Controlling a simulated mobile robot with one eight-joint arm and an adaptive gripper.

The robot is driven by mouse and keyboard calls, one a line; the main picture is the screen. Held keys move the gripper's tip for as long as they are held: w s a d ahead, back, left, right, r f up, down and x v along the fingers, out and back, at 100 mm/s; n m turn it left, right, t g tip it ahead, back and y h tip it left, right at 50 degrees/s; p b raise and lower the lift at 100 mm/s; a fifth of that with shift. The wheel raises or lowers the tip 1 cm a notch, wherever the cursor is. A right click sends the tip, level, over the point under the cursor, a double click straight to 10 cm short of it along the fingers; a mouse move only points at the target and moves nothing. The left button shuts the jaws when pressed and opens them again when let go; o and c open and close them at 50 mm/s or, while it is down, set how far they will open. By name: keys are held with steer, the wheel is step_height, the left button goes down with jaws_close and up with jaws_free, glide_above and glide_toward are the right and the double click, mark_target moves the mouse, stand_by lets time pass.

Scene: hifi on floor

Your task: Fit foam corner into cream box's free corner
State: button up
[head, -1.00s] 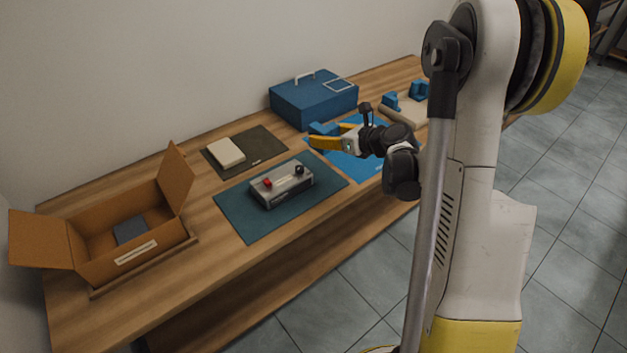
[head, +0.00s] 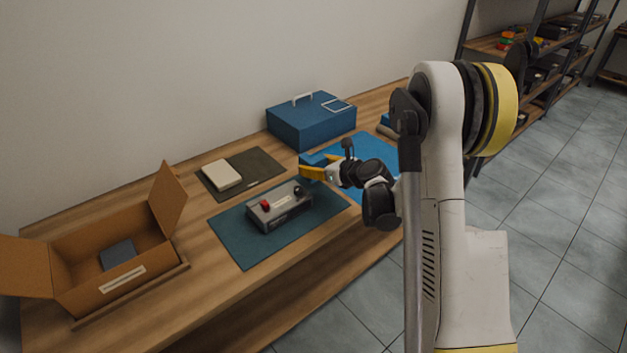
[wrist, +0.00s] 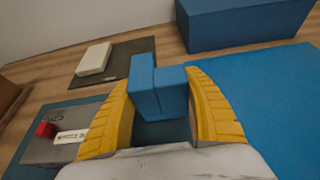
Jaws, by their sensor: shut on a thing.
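My gripper (head: 306,170), with its yellow fingers, is shut on a blue foam corner. The foam corner (wrist: 157,90) shows in the wrist view as an angled block between the fingers, in the air. In the head view the gripper is near the left edge of the blue mat, beyond the grey device. A flat cream box (head: 221,175) lies on a dark mat to the left of the gripper; it also shows in the wrist view (wrist: 94,59). I see no foam on its corners, but detail is small.
A grey device (head: 280,205) with a red button sits on a teal mat (head: 235,245). An open cardboard box (head: 128,282) with a dark block (head: 118,254) inside stands at the left. A blue case (head: 310,122) is at the back. The blue mat (head: 372,152) looks mostly clear.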

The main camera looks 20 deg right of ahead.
step_height(320, 180, down, 4)
steer(key=shift+f+b, duration=0.1)
steer(key=shift+b, duration=1.1)
steer(key=o, duration=0.6)
steer(key=shift+c, duration=0.2)
